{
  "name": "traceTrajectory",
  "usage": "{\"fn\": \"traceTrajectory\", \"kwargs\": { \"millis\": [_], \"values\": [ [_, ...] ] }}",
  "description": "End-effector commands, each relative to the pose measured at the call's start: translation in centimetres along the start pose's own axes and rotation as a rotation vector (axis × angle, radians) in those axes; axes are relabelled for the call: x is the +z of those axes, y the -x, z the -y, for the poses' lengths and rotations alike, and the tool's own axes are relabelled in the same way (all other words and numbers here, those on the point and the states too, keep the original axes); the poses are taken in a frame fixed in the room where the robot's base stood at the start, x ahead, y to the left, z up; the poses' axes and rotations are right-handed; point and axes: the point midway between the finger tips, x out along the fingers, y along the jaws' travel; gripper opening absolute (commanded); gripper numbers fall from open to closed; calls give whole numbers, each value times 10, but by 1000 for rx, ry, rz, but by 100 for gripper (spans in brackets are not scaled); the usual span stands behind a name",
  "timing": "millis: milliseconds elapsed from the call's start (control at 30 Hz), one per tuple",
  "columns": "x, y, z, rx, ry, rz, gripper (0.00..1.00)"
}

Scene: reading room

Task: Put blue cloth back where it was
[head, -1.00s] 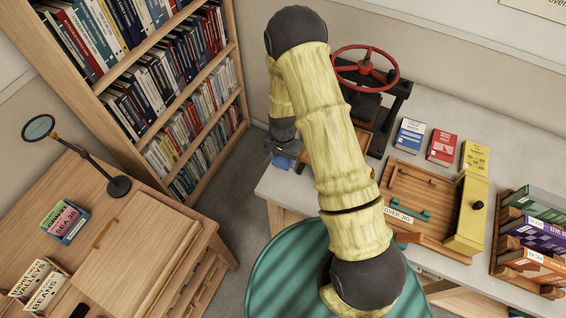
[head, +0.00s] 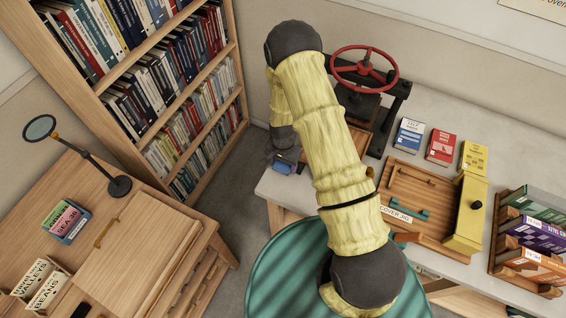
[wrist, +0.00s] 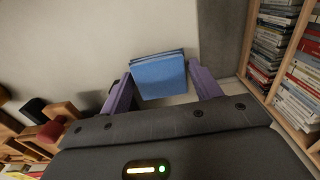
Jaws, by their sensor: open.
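The blue cloth (wrist: 160,76) is a folded square lying between the two purple fingers of my gripper (wrist: 160,69) in the wrist view. The fingers are spread on either side of it; I cannot tell whether they touch it. In the head view the cloth (head: 285,166) shows as a small blue patch at the left end of the grey worktable (head: 283,188), just below my dark gripper. Most of it is hidden there by the gripper.
A press with a red wheel (head: 364,67) stands right of the gripper. Beyond are flat books, a wooden tray (head: 424,172) and a yellow box (head: 468,212). A bookcase (head: 150,130) stands at left, a wooden desk (head: 140,225) at lower left, and a green round top (head: 290,270) below.

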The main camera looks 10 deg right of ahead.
Motion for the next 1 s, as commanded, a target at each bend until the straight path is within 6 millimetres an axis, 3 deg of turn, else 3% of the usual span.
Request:
{"fn": "traceTrajectory", "kwargs": {
  "millis": [267,1000],
  "values": [
    [-1,12,1,-2,0,-3,63],
    [0,114,1,-2,1,-3,63]
  ]
}}
